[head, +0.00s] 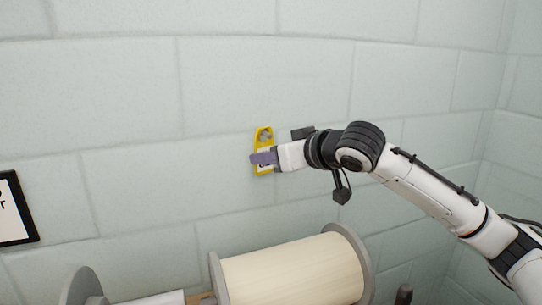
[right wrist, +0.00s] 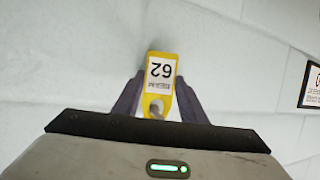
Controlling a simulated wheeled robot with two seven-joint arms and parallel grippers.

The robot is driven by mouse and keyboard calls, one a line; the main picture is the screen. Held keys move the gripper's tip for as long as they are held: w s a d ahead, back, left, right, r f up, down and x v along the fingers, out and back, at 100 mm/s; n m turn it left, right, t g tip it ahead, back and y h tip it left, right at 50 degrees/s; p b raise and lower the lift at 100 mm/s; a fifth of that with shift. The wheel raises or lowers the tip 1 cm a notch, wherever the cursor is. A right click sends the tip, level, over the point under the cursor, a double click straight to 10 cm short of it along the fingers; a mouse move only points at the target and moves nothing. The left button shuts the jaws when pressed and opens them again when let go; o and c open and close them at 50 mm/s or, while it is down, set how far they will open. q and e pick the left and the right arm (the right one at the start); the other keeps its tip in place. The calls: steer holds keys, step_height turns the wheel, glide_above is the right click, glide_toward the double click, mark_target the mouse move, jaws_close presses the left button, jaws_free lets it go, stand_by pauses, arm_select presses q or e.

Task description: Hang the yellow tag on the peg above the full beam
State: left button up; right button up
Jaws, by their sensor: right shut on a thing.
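The yellow tag (head: 265,136) is at the wall in the head view, upright with its holed end up. In the right wrist view the tag (right wrist: 162,55) shows a white label with "62". My right gripper (head: 263,158) is shut on the tag, one finger on each side of it in the right wrist view (right wrist: 157,95). A grey peg (head: 266,137) shows at the tag's hole; I cannot tell whether the tag hangs on it. The full beam (head: 292,272), wound with cream yarn, lies below the tag. My left gripper is out of view.
Another spool with a grey flange (head: 82,287) stands at the lower left, with little yarn visible. A black-framed sign (head: 15,209) hangs on the left wall. The pale block wall around the tag is bare.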

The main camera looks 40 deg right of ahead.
steer(key=o, duration=1.1)
steer(key=shift+d, duration=0.1)
steer(key=shift+r, duration=0.1)
arm_select(q)
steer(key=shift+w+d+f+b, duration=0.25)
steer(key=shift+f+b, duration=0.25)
steer(key=shift+b, duration=0.4)
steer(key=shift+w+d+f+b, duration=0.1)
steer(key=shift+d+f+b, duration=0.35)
steer(key=shift+b, duration=0.45)
arm_select(e)
steer(key=v, duration=1)
steer(key=shift+s+a, duration=0.2)
steer(key=shift+a, duration=0.05)
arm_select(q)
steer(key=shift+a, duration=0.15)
